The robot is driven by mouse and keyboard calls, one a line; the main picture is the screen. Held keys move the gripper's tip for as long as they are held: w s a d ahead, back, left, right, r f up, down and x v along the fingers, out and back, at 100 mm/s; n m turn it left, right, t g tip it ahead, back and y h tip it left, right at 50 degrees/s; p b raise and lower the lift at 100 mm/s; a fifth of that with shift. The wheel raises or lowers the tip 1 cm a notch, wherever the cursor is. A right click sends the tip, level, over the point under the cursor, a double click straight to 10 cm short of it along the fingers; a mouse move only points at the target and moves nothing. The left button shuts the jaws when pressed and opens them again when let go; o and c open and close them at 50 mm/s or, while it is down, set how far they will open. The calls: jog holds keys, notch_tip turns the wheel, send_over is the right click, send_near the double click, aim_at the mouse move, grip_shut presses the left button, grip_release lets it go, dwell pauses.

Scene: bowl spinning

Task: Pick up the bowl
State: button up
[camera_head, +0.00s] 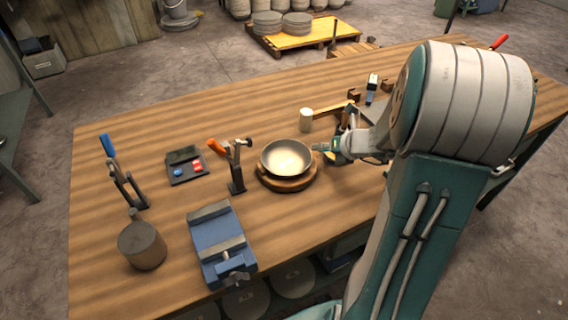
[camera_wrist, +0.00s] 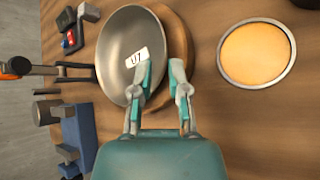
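A grey metal bowl (camera_head: 287,157) sits on a round wooden board (camera_head: 290,184) on the workbench. In the wrist view the bowl (camera_wrist: 118,45) shows its inside, with a white label (camera_wrist: 137,57), and the wooden board (camera_wrist: 178,35) shows past its rim. My gripper (camera_head: 322,148) is at the bowl's right side in the head view. In the wrist view my gripper (camera_wrist: 161,68) is open, with one finger over the bowl's inside and the other outside the rim, above the board. I cannot tell whether either finger touches the bowl.
A round tan-topped tin (camera_wrist: 253,53) lies beside the board. An orange-handled clamp (camera_head: 236,165), a blue vise (camera_head: 220,243) and a grey cylinder (camera_head: 142,246) stand to the left. A pale mallet head (camera_head: 305,119) is behind the bowl.

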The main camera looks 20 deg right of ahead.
aim_at(307, 149)
jog(key=x, duration=0.3)
jog(key=shift+w+d+f, duration=0.3)
jog(key=shift+f, duration=0.05)
jog(key=shift+w+a+f, duration=0.15)
jog(key=shift+w+f, duration=0.05)
jog(key=shift+w, duration=0.1)
jog(key=shift+w+a, duration=0.1)
jog(key=shift+a, duration=0.35)
grip_shut()
jog(key=shift+d, duration=0.1)
jog(key=shift+d, duration=0.15)
